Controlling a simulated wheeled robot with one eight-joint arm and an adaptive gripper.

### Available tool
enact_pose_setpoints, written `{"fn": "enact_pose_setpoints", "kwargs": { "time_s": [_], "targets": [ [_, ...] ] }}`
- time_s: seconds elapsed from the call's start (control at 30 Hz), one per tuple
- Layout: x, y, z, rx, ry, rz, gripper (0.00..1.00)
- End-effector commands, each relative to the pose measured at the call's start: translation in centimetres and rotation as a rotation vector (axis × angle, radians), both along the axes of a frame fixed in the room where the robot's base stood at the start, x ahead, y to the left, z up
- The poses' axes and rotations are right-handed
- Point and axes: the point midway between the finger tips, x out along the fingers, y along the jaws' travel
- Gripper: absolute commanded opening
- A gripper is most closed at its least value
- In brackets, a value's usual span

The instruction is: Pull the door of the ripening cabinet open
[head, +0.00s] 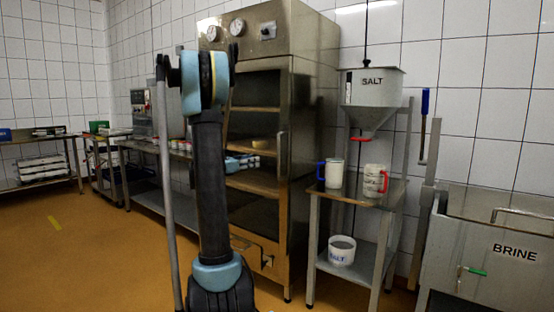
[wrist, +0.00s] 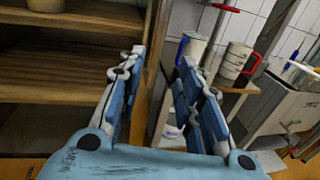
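The ripening cabinet (head: 305,120) is a tall steel unit with dials on top. Its front shows wooden shelves behind what looks like a glazed door (head: 255,215); the door looks shut. An upright handle (head: 283,150) is on the door's right side. My gripper (head: 243,163) shows partly behind my arm, in front of the cabinet and left of the handle. In the wrist view my gripper (wrist: 160,57) is open, its blue fingers apart. The cabinet's right front edge shows between them, with shelves (wrist: 60,75) to the left. I cannot make out the handle there.
Right of the cabinet, a steel stand (head: 385,192) holds two mugs, one with a blue handle (head: 334,174) and one with red (head: 375,181), under a salt hopper (head: 372,90). A brine tank (head: 495,245) is far right. Floor at left is clear.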

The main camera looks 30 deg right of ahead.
Motion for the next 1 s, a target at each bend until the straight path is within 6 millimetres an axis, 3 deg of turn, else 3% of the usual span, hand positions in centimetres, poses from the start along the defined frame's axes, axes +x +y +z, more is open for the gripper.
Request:
{"fn": "enact_pose_setpoints", "kwargs": {
  "time_s": [0.27, 1.0],
  "targets": [
    [0.8, -1.7, 0.1, -0.03, 0.031, -0.003, 0.33],
    [3.2, -14.1, 0.1, -0.028, 0.029, -0.003, 0.33]
  ]
}}
